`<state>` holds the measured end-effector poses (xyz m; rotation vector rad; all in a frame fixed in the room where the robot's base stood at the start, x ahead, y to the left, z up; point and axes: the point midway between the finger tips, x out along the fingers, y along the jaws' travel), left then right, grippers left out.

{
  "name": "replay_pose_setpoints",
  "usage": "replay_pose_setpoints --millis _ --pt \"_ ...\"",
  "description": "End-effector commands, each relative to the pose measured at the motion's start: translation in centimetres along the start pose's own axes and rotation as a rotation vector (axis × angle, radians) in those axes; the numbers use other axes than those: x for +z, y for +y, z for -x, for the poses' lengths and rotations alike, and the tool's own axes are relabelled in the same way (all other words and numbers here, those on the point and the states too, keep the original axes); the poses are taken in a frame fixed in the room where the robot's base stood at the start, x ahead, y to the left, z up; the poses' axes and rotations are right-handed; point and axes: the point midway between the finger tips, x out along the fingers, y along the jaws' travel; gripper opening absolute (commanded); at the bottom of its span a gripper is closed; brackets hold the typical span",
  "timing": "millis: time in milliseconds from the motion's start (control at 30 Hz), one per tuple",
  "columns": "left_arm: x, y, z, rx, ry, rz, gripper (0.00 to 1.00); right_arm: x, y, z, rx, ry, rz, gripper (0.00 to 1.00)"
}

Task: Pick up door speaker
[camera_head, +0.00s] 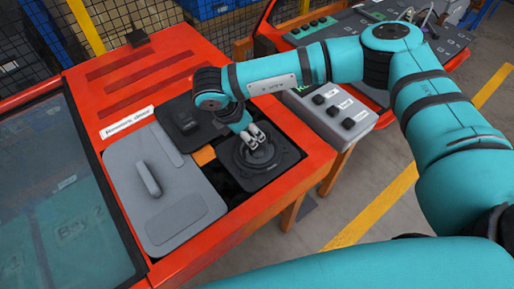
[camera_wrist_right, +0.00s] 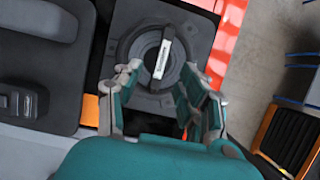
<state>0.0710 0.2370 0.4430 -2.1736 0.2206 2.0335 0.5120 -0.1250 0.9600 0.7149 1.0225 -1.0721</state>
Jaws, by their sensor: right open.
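The door speaker looks to be the dark square plate with a round face (camera_head: 258,165), set in the right part of the orange table's recess. In the right wrist view this speaker (camera_wrist_right: 188,30) shows a ring and a raised bar handle with a pale label. My right gripper (camera_head: 256,140) is right over it, partly covering its face. In the right wrist view the open fingers (camera_wrist_right: 155,85) point at the round face, with the bar handle beyond and between their tips. I cannot tell whether they touch it. My left gripper is not in view.
A grey panel with a handle (camera_head: 165,200) and a dark square part (camera_head: 187,122) lie left of the speaker. The orange table (camera_head: 130,85) carries a white label. A glass-topped orange frame (camera_head: 60,200) is at left. A control console (camera_head: 345,108) stands right.

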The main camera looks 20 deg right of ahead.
Motion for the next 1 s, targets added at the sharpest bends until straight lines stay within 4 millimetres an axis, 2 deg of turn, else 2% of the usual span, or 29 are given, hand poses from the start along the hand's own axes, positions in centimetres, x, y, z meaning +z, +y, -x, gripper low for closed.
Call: replay_pose_setpoints --millis 33,100,200,367,500,633,800,1000 --pt "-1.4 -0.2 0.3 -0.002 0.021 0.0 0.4 0.1 0.0 -0.4 -0.002 -0.001 0.0 0.4" --pt "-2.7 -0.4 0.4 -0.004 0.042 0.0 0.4 0.0 0.0 -0.8 -0.001 0.0 0.0 0.4" --pt "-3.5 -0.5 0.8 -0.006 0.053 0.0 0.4 0.2 -0.1 -1.3 -0.003 -0.001 0.0 0.4" --pt "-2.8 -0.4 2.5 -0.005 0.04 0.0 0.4 0.6 -0.1 -3.5 -0.004 -0.001 0.0 0.4" --pt "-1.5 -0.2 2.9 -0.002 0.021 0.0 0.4 0.5 0.0 -5.5 -0.002 -0.001 -0.001 0.4" --pt "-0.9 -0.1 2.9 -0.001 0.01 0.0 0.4 0.4 0.1 -6.1 0.0 0.0 -0.001 0.4" --pt "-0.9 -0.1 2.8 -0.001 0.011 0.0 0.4 0.4 0.1 -6.2 0.0 0.0 0.0 0.4" --pt "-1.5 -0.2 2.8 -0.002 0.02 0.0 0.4 0.4 0.1 -6.1 0.0 0.0 0.0 0.16"
